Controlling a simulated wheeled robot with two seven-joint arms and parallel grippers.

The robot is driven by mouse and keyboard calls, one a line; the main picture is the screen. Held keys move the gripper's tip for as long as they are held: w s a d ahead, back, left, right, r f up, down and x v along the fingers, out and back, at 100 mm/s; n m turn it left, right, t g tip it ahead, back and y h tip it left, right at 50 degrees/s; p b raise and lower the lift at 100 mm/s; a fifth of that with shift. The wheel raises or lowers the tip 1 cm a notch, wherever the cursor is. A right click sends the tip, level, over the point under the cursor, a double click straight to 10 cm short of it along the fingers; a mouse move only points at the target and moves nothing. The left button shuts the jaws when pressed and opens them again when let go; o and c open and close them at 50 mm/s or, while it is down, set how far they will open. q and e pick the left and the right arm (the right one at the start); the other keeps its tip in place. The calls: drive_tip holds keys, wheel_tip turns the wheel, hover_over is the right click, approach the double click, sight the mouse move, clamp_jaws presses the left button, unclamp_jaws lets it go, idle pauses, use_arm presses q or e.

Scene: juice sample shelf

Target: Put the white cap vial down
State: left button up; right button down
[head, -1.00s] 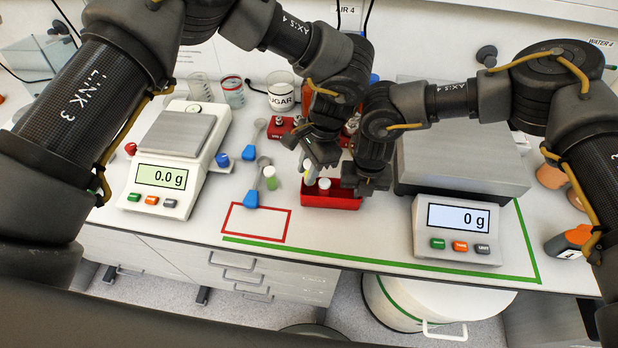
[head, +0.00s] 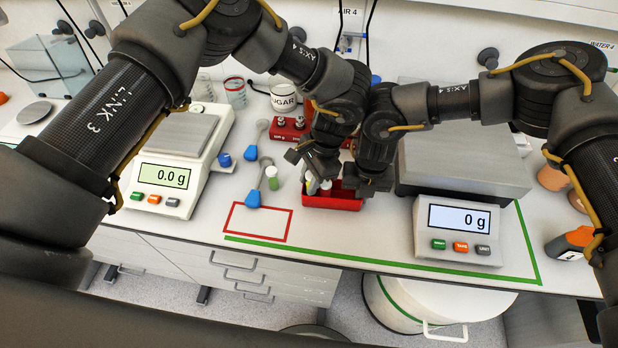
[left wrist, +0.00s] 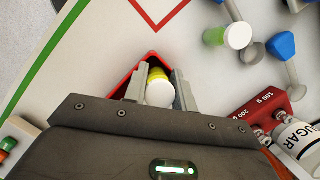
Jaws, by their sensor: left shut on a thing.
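My left gripper (head: 318,178) is shut on a vial with a white cap (left wrist: 159,92) and a yellowish body. The held vial is at the left part of a small red box (head: 332,202), low at the opening; I cannot tell whether it touches the bottom.
A red outlined rectangle (head: 258,222) on the table is mostly free, with a blue-handled spoon (head: 254,198) at its top edge. Scales stand at left (head: 163,174) and right (head: 458,230). A red weight block (head: 290,132) and sugar jar (head: 284,98) are behind.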

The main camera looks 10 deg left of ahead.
use_arm(q)
drive_tip(key=shift+s+f, duration=0.25)
drive_tip(key=shift+f, duration=0.15)
drive_tip(key=o, duration=0.9)
drive_tip(key=shift+f, duration=0.1)
drive_tip(key=shift+o, duration=0.4)
drive_tip(key=v, duration=0.9)
drive_tip(key=shift+w+a, duration=0.15)
use_arm(e)
drive_tip(key=shift+w+f, duration=0.1)
drive_tip(key=shift+f, duration=0.05)
drive_tip(key=c, duration=2.1)
unclamp_jaws()
drive_tip(key=o, duration=0.5)
